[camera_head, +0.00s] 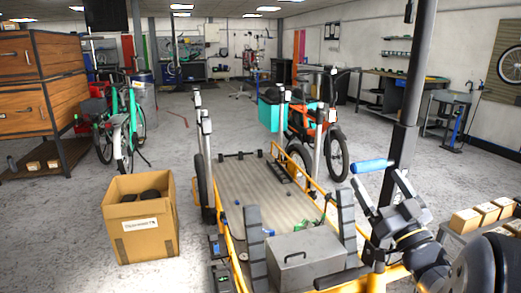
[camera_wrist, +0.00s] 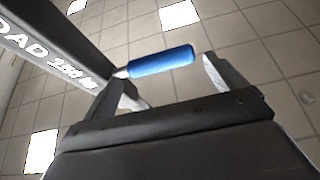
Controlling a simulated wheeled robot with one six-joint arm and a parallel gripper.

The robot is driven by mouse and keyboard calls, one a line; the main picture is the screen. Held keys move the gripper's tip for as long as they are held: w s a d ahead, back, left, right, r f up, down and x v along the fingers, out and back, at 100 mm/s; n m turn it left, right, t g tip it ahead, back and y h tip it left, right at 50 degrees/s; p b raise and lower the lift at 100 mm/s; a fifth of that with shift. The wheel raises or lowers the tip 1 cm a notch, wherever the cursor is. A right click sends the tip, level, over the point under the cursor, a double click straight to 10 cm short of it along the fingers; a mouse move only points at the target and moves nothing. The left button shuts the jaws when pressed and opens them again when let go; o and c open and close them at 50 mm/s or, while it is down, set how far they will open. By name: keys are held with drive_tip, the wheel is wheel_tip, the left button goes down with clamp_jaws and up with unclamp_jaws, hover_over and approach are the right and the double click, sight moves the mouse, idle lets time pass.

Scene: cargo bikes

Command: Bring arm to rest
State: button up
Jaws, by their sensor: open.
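My gripper (camera_head: 378,182) is raised at the right of the head view, in front of a dark post. Its two fingers are spread apart and point upward. A blue cylindrical handle (camera_head: 373,166) lies across the fingertips, nearly level. In the wrist view the blue handle (camera_wrist: 160,62) spans the gap between the fingertips, its pale left end close to the left finger. I cannot tell whether it touches the fingers.
A dark beam with white load lettering (camera_wrist: 50,45) is close left in the wrist view, below the tiled ceiling. A cargo bed (camera_head: 245,190) holds a grey toolbox (camera_head: 305,260). A cardboard box (camera_head: 140,222) stands left. Wooden blocks (camera_head: 465,221) sit right.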

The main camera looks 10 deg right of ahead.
drive_tip(key=p+x, duration=0.2)
drive_tip(key=x, duration=0.6)
drive_tip(key=shift+w+f+g, duration=0.3)
drive_tip(key=shift+w+g, duration=0.1)
drive_tip(key=shift+w, duration=0.05)
